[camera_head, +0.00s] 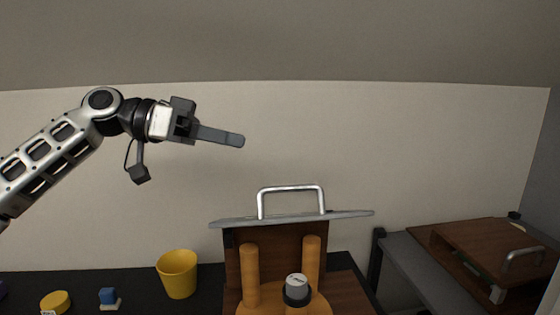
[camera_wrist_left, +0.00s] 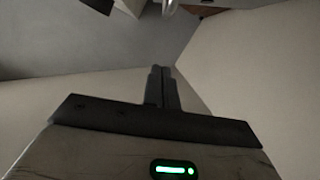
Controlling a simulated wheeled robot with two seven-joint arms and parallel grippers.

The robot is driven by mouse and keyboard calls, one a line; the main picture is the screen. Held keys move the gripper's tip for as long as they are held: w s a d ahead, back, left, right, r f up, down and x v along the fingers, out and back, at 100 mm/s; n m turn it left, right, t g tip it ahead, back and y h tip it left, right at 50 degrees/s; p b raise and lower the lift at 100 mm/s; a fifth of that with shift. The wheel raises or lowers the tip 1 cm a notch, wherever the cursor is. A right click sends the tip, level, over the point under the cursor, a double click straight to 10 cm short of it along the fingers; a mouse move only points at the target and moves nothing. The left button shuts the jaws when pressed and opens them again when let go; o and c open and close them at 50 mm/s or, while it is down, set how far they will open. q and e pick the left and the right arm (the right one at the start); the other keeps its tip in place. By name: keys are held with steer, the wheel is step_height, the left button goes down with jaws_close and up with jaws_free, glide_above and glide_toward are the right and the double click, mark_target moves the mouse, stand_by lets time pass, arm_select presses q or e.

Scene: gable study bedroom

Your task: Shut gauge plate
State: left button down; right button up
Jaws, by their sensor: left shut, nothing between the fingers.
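A grey plate (camera_head: 235,222) with a silver bar handle (camera_head: 290,190) stands raised at the centre of the head view, seen nearly edge-on. Below it are a brown panel (camera_head: 277,250), two orange posts (camera_head: 250,275) and a round white-topped gauge-like piece (camera_head: 297,284) with a black ring. My left gripper (camera_head: 241,140) is up in front of the wall, above and left of the handle, apart from it. Its fingers are together and empty, as the left wrist view (camera_wrist_left: 160,72) also shows. My right gripper is not in view.
A yellow cup (camera_head: 178,275), a yellow disc (camera_head: 56,301) and a blue block (camera_head: 108,296) stand on the dark surface at left. A brown box (camera_head: 480,250) with a handle lies on a grey table at right. The air around my left gripper is clear.

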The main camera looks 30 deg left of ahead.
arm_select(q)
steer(key=w+d+f+p, duration=0.1)
steer(key=d, duration=0.1)
steer(key=w+d+f+p, duration=0.1)
steer(key=d+f, duration=0.1)
steer(key=w+d+f+p, duration=0.1)
steer(key=d, duration=0.1)
steer(key=shift+d+f, duration=0.2)
steer(key=shift+d, duration=0.05)
steer(key=shift+s+d+f, duration=0.1)
steer(key=shift+f, duration=0.55)
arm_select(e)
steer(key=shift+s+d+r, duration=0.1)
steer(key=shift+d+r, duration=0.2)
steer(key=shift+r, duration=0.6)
